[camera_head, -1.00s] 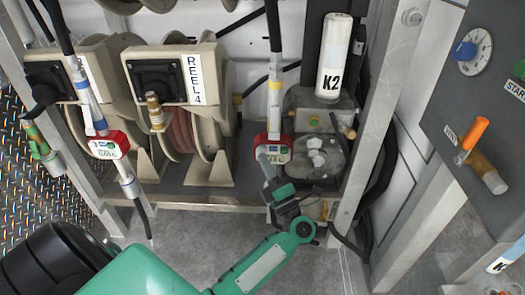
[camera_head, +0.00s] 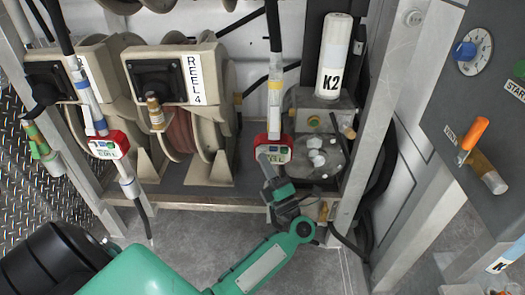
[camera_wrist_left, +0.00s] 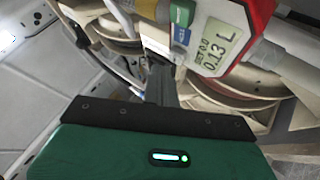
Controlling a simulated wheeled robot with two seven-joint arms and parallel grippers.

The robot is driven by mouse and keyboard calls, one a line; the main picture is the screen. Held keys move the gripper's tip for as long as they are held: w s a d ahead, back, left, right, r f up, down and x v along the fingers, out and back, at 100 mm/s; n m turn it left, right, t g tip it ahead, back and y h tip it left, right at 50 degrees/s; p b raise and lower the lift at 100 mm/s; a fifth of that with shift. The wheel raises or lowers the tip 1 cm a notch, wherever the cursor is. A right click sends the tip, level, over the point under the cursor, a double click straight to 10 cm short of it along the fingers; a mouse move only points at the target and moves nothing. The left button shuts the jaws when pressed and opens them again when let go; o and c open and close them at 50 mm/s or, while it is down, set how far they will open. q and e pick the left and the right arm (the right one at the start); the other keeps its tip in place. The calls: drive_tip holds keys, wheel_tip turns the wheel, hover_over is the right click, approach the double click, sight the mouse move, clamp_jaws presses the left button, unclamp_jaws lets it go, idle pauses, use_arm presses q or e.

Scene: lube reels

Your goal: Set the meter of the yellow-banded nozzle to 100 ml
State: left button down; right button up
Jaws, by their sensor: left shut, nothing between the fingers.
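The yellow-banded nozzle (camera_head: 275,95) hangs upright in the head view, with a red meter (camera_head: 283,139) at its lower part. In the left wrist view the red meter (camera_wrist_left: 255,14) shows a display (camera_wrist_left: 215,42) reading 0.13 L; a smaller line above is hard to read. A green button (camera_wrist_left: 182,12) and a blue button (camera_wrist_left: 181,36) sit left of the display. My left gripper (camera_head: 264,157) is shut and empty, its tip just in front of the meter's lower left. In the wrist view its fingers (camera_wrist_left: 157,65) end left of and below the blue button; contact cannot be told. My right gripper is not in view.
A blue-banded nozzle (camera_head: 91,95) with its own red meter (camera_head: 104,147) hangs at left. Reel 4 (camera_head: 193,78) stands between the nozzles. A white K2 canister (camera_head: 333,60) stands right of the yellow-banded nozzle. A grey control panel (camera_head: 450,100) is at right.

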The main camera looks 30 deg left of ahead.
use_arm(q)
drive_tip(key=shift+w+a, duration=0.2)
drive_tip(key=shift+w, duration=0.15)
drive_tip(key=shift+w+a, duration=0.4)
drive_tip(key=shift+w, duration=0.2)
idle(1.1)
drive_tip(key=shift+s+d, duration=0.65)
drive_tip(key=shift+s, duration=0.3)
